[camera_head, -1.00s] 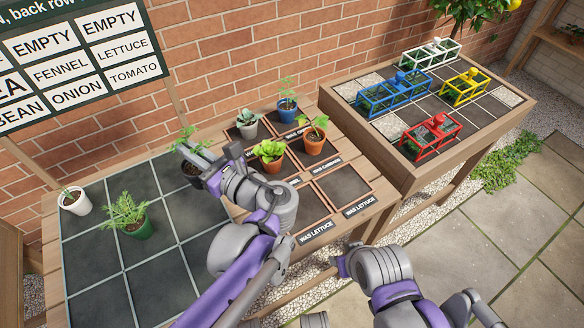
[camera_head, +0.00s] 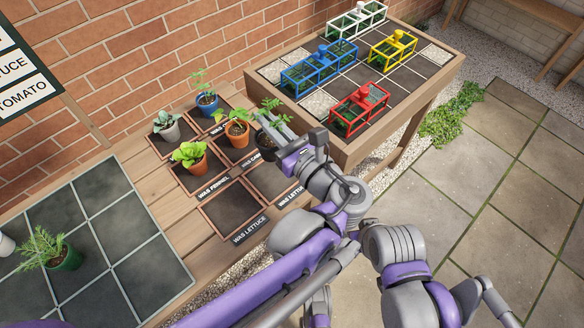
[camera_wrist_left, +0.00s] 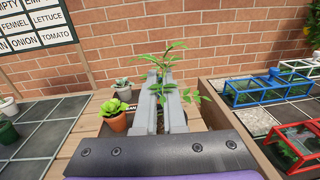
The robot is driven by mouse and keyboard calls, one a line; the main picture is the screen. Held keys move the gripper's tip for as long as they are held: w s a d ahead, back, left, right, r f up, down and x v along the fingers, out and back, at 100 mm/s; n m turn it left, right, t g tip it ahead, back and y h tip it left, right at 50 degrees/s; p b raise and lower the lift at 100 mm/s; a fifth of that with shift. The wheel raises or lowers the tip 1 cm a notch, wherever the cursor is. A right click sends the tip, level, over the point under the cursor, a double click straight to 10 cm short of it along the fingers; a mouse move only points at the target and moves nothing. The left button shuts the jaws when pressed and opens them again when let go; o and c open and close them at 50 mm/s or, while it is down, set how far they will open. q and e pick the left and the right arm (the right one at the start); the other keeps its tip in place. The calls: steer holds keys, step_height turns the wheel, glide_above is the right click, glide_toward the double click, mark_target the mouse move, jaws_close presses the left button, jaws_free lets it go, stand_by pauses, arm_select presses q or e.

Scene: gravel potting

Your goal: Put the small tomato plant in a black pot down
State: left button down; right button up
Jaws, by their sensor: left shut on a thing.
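The small tomato plant (camera_head: 270,108) is a leafy green seedling in a black pot (camera_head: 263,138). My left gripper (camera_head: 279,132) is shut on this pot, at the right of the labelled squares, beside an orange-pot plant (camera_head: 238,132). In the left wrist view the plant's leaves (camera_wrist_left: 166,66) rise upright between the fingers (camera_wrist_left: 166,108); most of the pot is hidden. I cannot tell whether the pot touches the bench. A bare dark square (camera_head: 232,208) labelled "WAS LETTUCE" and another bare square (camera_head: 268,182) lie in front. My right arm shows, but its gripper does not.
A blue pot (camera_head: 207,106), a grey pot (camera_head: 170,132) and an orange pot with lettuce (camera_head: 193,163) stand close by. A green pot (camera_head: 68,258) stands on the dark grid at left. A raised table (camera_head: 450,68) with coloured frames, including a red one (camera_head: 358,112), is at right.

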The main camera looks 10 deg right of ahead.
mark_target(272, 152)
arm_select(q)
step_height(272, 152, down, 10)
steer(key=b, duration=0.3)
steer(key=shift+d, duration=0.1)
steer(key=shift+f, duration=0.1)
steer(key=c, duration=1)
jaws_free()
